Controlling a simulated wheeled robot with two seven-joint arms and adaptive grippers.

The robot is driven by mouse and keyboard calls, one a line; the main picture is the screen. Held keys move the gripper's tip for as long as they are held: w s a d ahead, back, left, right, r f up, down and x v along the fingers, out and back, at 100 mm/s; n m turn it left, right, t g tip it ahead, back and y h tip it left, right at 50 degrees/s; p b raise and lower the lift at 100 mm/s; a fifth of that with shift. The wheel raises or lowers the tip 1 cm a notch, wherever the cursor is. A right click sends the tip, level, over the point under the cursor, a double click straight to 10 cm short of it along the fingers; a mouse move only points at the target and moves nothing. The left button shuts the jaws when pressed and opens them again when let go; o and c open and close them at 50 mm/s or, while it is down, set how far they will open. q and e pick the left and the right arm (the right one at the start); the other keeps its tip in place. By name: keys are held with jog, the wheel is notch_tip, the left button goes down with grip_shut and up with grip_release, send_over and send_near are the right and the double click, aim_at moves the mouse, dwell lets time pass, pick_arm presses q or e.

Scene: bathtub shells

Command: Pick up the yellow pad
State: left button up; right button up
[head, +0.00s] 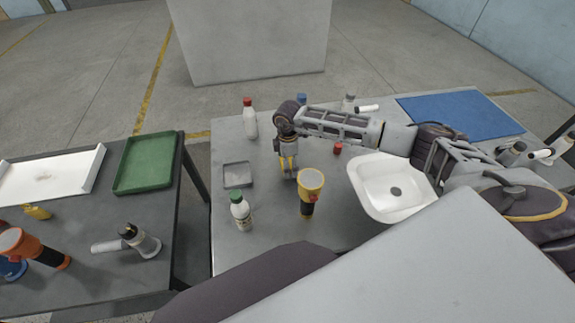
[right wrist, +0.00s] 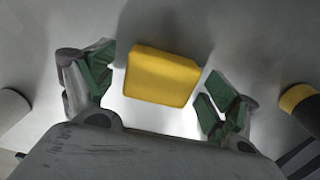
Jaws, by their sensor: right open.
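The yellow pad (right wrist: 162,76) is a small rounded block on the grey table, seen in the right wrist view in front of my right gripper. My right gripper (right wrist: 155,95) is open, with one finger on each side of the pad and a gap to both sides. In the head view my right gripper (head: 288,168) points down at the table, and a bit of yellow shows at its fingers. Most of the pad is hidden there. My left gripper is in neither view.
A yellow flashlight (head: 311,183) stands just right of my right gripper. A small grey tray (head: 238,183) and a green-capped bottle (head: 241,214) are to the left, a red-capped bottle (head: 250,122) behind. A white basin (head: 375,180) lies right. A blue mat (head: 460,115) is clear.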

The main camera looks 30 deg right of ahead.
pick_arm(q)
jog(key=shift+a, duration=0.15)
pick_arm(e)
jog(key=shift+c, duration=0.4)
jog(key=c, duration=0.9)
jog(key=shift+o, duration=0.2)
jog(key=shift+r, duration=0.6)
notch_tip(320, 180, up, 8)
jog(key=shift+f+b, duration=0.2)
jog(key=shift+b, duration=0.2)
jog(key=shift+r, duration=0.55)
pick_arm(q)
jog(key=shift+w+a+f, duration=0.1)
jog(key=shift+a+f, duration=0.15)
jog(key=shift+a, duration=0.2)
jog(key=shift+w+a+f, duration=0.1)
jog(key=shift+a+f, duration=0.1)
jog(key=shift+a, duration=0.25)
pick_arm(e)
jog(key=shift+r, duration=0.1)
